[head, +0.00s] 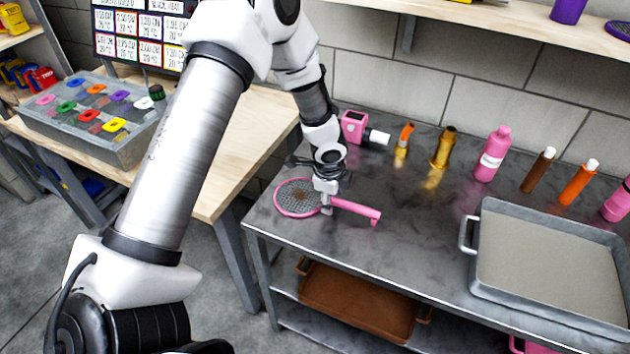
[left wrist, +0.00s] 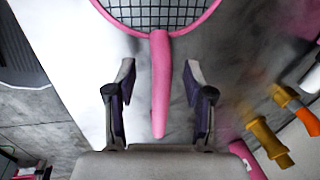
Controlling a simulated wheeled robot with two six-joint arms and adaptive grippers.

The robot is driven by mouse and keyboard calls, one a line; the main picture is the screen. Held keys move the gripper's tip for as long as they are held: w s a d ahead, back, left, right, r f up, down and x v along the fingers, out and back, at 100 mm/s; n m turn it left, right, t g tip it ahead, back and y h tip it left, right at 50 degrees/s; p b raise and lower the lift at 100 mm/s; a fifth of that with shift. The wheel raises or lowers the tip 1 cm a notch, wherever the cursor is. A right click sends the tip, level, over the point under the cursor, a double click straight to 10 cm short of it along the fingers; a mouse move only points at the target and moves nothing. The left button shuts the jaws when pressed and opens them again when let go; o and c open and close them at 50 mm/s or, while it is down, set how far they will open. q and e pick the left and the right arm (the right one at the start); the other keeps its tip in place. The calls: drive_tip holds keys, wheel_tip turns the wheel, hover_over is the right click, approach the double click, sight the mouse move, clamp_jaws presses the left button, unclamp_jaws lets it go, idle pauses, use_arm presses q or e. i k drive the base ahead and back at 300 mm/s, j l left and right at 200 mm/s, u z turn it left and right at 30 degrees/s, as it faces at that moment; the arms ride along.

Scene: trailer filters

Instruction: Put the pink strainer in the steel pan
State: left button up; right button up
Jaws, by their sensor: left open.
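The pink strainer (head: 296,198) lies on the steel table, its round mesh to the left and its pink handle (head: 357,210) to the right. My left gripper (head: 327,209) is over the strainer where the handle meets the rim. In the left wrist view the open fingers of my left gripper (left wrist: 160,100) stand on both sides of the strainer handle (left wrist: 161,85), with a gap on each side. The steel pan (head: 550,262) is at the right end of the table and looks empty. My right gripper is not in view.
A brown tray (head: 357,300) is on the lower shelf. The tabletop between strainer and pan is clear.

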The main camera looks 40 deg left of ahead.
sight(546, 269)
drive_tip(key=i+l+z, duration=0.2)
drive_tip(key=l, duration=0.3)
drive_tip(key=i+l+z, duration=0.2)
drive_tip(key=l, duration=0.25)
drive_tip(key=i+l+z, duration=0.2)
drive_tip(key=i+l, duration=0.1)
drive_tip(key=l, duration=0.1)
